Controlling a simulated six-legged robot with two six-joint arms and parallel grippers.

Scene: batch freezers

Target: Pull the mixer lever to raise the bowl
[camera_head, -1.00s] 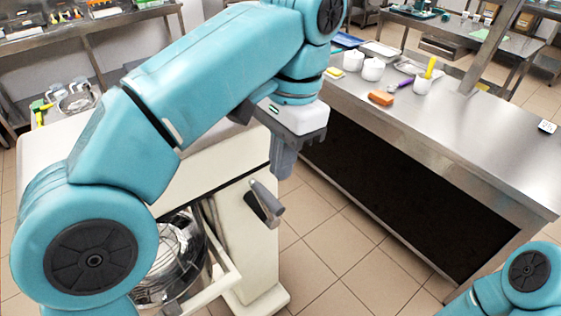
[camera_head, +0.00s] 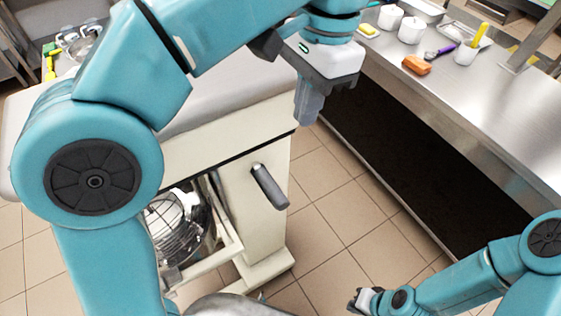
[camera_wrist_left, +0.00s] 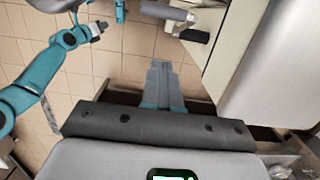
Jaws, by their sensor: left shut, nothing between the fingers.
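The mixer (camera_head: 245,190) is a large cream machine at the centre left of the head view. Its lever (camera_head: 269,187), a grey handle, sticks out of the side and slants down to the right. It also shows in the left wrist view (camera_wrist_left: 195,36). The metal bowl (camera_head: 178,230) with a wire guard sits in the mixer's lower front, partly hidden by my left arm. My left gripper (camera_head: 303,118) is shut and empty, above and to the right of the lever, apart from it. My right gripper (camera_head: 362,300) is low at the bottom of the head view; its fingers are too small to judge.
Tiled floor (camera_head: 325,215) lies open between mixer and counter.

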